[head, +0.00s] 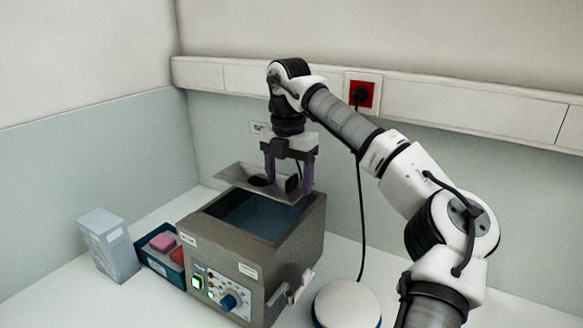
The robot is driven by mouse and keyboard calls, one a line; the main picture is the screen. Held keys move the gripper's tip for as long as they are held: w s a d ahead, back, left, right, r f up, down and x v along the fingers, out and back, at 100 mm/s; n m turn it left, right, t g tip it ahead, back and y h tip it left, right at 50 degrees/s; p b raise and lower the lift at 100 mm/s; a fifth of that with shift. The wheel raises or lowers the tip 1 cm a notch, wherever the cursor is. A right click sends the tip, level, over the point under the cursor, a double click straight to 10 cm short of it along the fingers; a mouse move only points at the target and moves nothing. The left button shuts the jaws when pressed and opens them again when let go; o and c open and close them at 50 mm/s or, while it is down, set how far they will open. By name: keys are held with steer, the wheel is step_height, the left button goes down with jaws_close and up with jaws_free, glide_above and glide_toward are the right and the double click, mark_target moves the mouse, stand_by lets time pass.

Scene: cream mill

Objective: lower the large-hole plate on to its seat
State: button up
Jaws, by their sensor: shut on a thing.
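The large-hole plate (235,176) is a grey metal sheet with a dark round opening. It is tilted and hangs above the back part of the metal bath (309,222). My gripper (289,186) points down and is shut on the plate, near its right side. The bath is an open box with dark blue water inside, and its front panel carries a lit green switch and a blue knob. The plate appears clear of the bath's rim. The seat is hard to make out from here.
A blue tray (145,257) with pink and red pieces stands left of the bath, beside a pale box (108,247). A round white-topped object (346,303) stands at the front right. A tap (290,290) sticks out from the bath's right side. A cable hangs from the red wall socket (361,95).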

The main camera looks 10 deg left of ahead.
mark_target(289, 192)
steer(key=shift+s+f, duration=0.2)
steer(key=shift+f, duration=0.45)
steer(key=shift+w+f, duration=0.1)
steer(key=shift+f, duration=1.6)
steer(key=shift+f+b, duration=0.45)
steer(key=o, duration=1)
steer(key=shift+o, duration=0.4)
steer(key=shift+r, duration=0.15)
steer(key=shift+r+p, duration=0.6)
steer(key=shift+r, duration=0.75)
